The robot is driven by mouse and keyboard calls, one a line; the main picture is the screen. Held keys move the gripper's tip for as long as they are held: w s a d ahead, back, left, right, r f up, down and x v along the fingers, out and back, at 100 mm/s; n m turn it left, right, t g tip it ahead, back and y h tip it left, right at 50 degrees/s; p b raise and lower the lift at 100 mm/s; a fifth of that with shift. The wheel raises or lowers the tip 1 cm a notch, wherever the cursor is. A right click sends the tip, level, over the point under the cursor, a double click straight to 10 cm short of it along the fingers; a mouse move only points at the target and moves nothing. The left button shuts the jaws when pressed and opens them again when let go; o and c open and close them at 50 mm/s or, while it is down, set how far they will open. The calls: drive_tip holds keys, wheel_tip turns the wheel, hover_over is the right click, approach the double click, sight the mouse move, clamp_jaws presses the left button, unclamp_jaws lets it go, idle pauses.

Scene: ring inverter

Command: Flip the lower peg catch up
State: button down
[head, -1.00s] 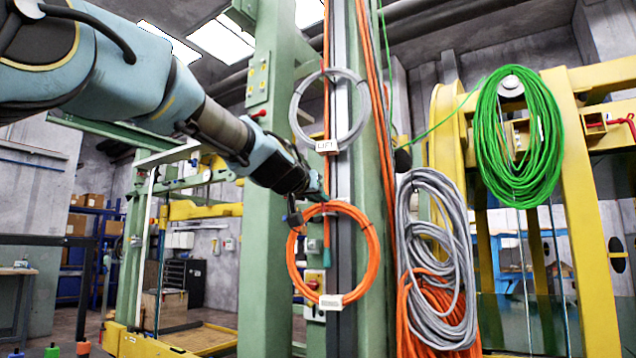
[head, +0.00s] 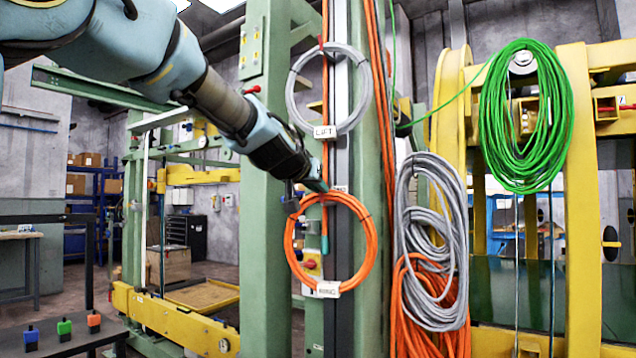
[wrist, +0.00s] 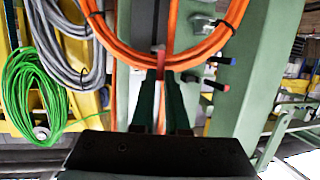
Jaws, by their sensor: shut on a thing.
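An orange ring of cable (head: 374,252) hangs on the green post, below a grey ring (head: 290,98). My gripper (head: 322,187) is at the top of the orange ring, where the lower peg is. In the wrist view my gripper (wrist: 160,77) has its two dark fingers close together at the lower peg catch (wrist: 159,49), a small red-tipped piece in front of the orange ring. The fingers are shut on the catch. In the head view the gripper hides the catch and peg. A red piece (head: 323,46) shows at the top of the grey ring.
Grey and orange cable coils (head: 432,240) hang right of the post, with a green coil (head: 525,120) on the yellow frame (head: 583,200). A red knob switch (head: 309,264) is behind the orange ring. Coloured blocks (head: 64,327) stand on a bench at lower left.

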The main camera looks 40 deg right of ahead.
drive_tip(key=c, duration=0.9)
unclamp_jaws()
drive_tip(key=v, duration=1.1)
drive_tip(key=shift+d+b, duration=0.1)
drive_tip(key=shift+b, duration=0.2)
drive_tip(key=w+a+f+n+y+p, duration=0.1)
drive_tip(key=w+a+f+n+y, duration=0.15)
drive_tip(key=w+a+f, duration=0.4)
drive_tip(key=w+a+f+n+y+p, duration=0.1)
drive_tip(key=w+a+f+n+y, duration=0.15)
drive_tip(key=a+f, duration=0.7)
drive_tip(key=w+a+f+n+y+p, duration=0.1)
drive_tip(key=w+a+f+y, duration=0.2)
drive_tip(key=w+a+f, duration=0.35)
drive_tip(key=s+a+f+n+g+y, duration=0.1)
drive_tip(key=s+a+f, duration=0.3)
drive_tip(key=a, duration=0.4)
drive_tip(key=s+a+f+n+g+y+p, duration=0.1)
drive_tip(key=s+a+f, duration=0.3)
drive_tip(key=a, duration=0.5)
drive_tip(key=s+a+f+n+g+y+p, duration=0.1)
drive_tip(key=s+a+f+n+g+y, duration=0.1)
drive_tip(key=a+f, duration=0.4)
drive_tip(key=shift+s+a+f+n+g+y, duration=0.2)
drive_tip(key=shift+s+a+n+y, duration=0.15)
drive_tip(key=shift+s+a, duration=0.4)
drive_tip(key=shift+s+a+f+n+g+y, duration=0.25)
drive_tip(key=shift+s+a+n, duration=0.25)
drive_tip(key=shift+a, duration=0.3)
